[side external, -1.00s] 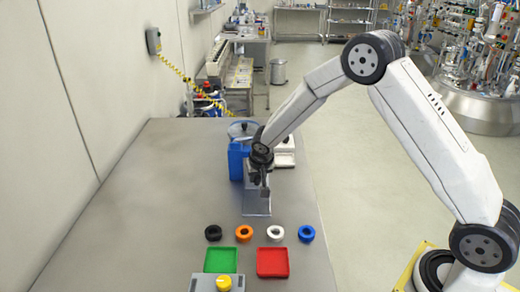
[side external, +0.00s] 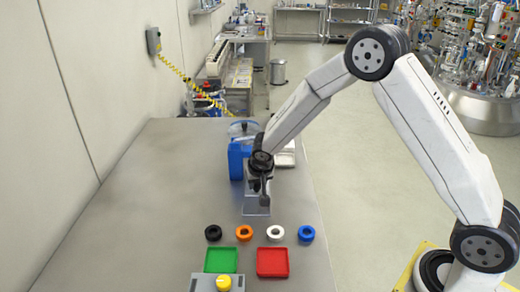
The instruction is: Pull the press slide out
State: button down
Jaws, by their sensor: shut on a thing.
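The blue press (side external: 236,161) stands on the grey table, partly hidden behind my wrist. A flat pale grey plate, apparently the press slide (side external: 252,211), lies in front of it towards the camera. My gripper (side external: 264,199) points down over this plate and is shut on a part of the slide. The gripped part itself is hidden by the fingers, and I cannot make out how far the slide is out of the press.
Green (side external: 221,260) and red (side external: 272,263) trays and a box with a yellow knob (side external: 224,284) stand nearer still. The table's left side is clear.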

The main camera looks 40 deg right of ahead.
jog(key=s+a, duration=0.5)
jog(key=shift+a, duration=0.1)
jog(key=shift+s, duration=0.1)
jog(key=shift+c, duration=1.9)
grip_release()
jog(key=shift+r, duration=0.2)
jog(key=v, duration=0.7)
jog(key=shift+s+r, duration=0.15)
jog(key=shift+a, duration=0.1)
